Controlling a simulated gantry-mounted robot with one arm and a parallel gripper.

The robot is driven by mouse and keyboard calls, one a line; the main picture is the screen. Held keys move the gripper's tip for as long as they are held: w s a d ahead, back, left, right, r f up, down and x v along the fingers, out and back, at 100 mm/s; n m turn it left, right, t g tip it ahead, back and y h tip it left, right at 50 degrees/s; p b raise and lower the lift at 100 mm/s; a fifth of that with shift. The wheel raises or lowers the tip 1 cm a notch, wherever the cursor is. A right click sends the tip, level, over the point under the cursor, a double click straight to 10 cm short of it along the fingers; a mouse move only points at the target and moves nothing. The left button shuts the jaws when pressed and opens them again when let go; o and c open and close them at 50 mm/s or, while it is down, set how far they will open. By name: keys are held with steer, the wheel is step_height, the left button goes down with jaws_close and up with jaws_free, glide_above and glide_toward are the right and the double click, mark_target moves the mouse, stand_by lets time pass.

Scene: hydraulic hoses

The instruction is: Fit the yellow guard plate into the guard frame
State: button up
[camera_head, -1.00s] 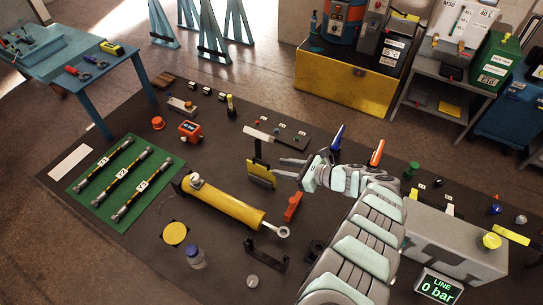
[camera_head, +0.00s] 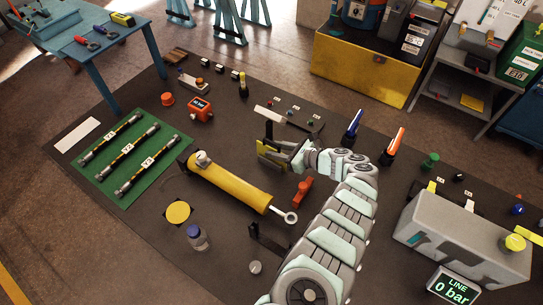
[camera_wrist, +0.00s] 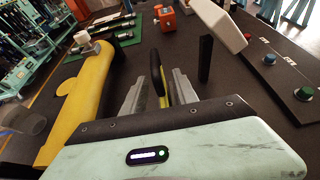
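The yellow guard plate (camera_head: 266,159) stands upright by a dark post near the middle of the mat. In the wrist view the plate (camera_wrist: 163,98) shows nearly edge-on as a thin yellow strip beside a black upright part. My gripper (camera_head: 276,153) is open at the plate. In the wrist view its two fingers (camera_wrist: 163,78) lie on either side of the plate, with gaps visible; contact is not clear. A black U-shaped bracket (camera_head: 268,244), possibly the guard frame, lies on the mat below the cylinder's rod end, partly behind my arm.
A yellow cylinder (camera_head: 228,187) lies left of my gripper and shows in the wrist view (camera_wrist: 78,95). A red part (camera_head: 302,190) lies near my wrist. A grey LINE block (camera_head: 465,240) is at right.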

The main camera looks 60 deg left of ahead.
steer(key=shift+x, duration=1.25)
steer(key=shift+d, duration=0.1)
steer(key=shift+c, duration=0.5)
jaws_close()
